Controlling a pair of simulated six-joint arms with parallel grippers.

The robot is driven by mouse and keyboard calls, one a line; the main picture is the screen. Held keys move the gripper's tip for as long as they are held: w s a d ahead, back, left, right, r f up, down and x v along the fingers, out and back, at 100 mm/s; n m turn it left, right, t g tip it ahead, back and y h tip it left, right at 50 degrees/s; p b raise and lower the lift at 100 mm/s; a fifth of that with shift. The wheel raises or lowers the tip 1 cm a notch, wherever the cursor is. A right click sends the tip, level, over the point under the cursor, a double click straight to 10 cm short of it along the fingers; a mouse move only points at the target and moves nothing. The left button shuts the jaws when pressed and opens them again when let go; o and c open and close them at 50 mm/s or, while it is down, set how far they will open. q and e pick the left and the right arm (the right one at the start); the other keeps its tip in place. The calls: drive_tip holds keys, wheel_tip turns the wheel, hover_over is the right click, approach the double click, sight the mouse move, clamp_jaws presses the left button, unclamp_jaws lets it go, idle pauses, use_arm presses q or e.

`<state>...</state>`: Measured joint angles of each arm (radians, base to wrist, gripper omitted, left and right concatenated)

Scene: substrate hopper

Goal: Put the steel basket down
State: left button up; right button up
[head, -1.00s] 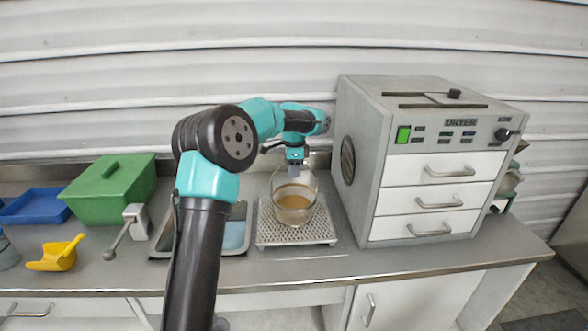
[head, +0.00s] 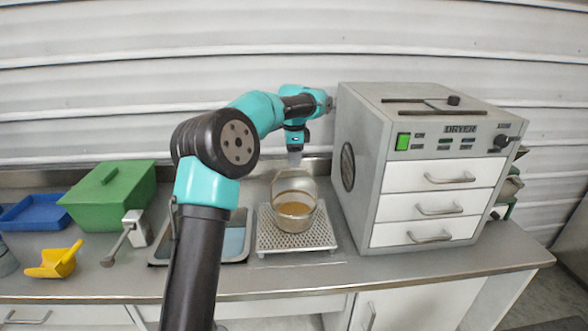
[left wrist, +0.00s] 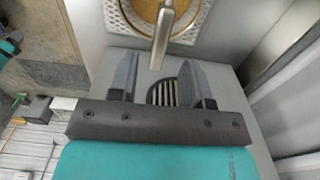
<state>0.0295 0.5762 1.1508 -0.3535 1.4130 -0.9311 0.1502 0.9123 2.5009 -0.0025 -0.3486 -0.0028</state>
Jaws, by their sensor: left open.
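The steel basket (head: 295,215) stands upright on the perforated drain tray (head: 297,242), with brown contents inside and its handle (head: 294,174) standing up above it. In the left wrist view the basket's handle (left wrist: 166,30) reaches toward my fingers, and the brown contents (left wrist: 176,10) show at the top edge. My left gripper (head: 295,158) is just above the handle in the head view. In the left wrist view its fingers (left wrist: 165,85) are spread apart, with nothing held between them. My right gripper is in neither view.
The grey dryer (head: 430,165) with several drawers stands close to the right of the tray. A sink (head: 236,240), a green lidded box (head: 110,193), a blue tray (head: 38,210) and a yellow scoop (head: 55,260) are to the left. The counter front edge is bare.

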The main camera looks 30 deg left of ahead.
use_arm(q)
drive_tip(key=shift+r, duration=2.5)
